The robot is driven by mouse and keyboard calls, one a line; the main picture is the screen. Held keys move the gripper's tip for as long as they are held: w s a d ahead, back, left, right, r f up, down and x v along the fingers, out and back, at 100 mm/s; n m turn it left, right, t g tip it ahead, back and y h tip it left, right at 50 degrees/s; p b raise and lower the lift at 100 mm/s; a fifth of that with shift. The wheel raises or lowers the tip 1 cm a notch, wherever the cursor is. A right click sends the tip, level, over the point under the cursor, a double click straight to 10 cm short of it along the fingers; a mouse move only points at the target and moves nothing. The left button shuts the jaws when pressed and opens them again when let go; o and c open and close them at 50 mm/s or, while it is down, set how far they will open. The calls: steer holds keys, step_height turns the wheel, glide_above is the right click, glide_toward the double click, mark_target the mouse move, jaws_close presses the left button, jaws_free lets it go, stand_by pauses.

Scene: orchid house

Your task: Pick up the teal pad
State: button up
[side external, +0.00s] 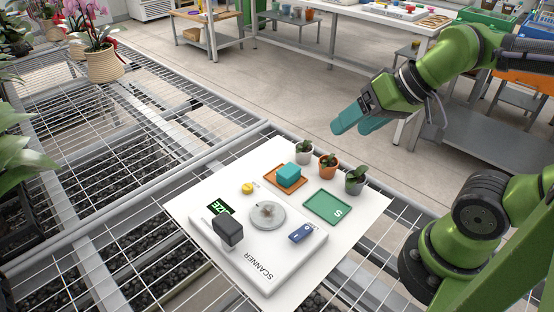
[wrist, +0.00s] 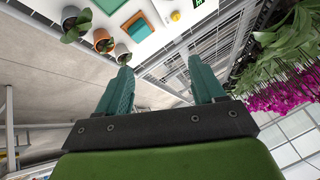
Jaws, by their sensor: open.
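The teal pad (side external: 288,173) is a small block lying on an orange tray (side external: 268,182) on the white board. In the wrist view the teal pad (wrist: 138,20) shows near the top edge, on the orange tray (wrist: 148,33). My gripper (side external: 352,125) is open and empty, with teal fingers. It is in the air, up and to the right of the pad in the side view, well apart from it. In the wrist view my gripper's fingers (wrist: 163,78) are spread, with nothing between them.
Three potted plants (side external: 303,154) (side external: 328,167) (side external: 355,183) stand at the board's far edge, close to the pad. A green tray (side external: 327,208) marked S lies beside it. A scanner (side external: 270,258) with a grey disc (side external: 267,216), a blue item (side external: 301,234) and a yellow item (side external: 247,188) are nearer.

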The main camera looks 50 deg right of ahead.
steer(key=o, duration=0.4)
steer(key=shift+c, duration=0.2)
steer(key=n+g+h, duration=0.2)
steer(key=n+g, duration=0.2)
steer(key=g, duration=0.3)
glide_above(289, 170)
step_height(289, 170, down, 7)
step_height(289, 170, down, 11)
steer(key=shift+a, duration=0.1)
steer(key=shift+w+f, duration=0.1)
steer(key=shift+f, duration=2.8)
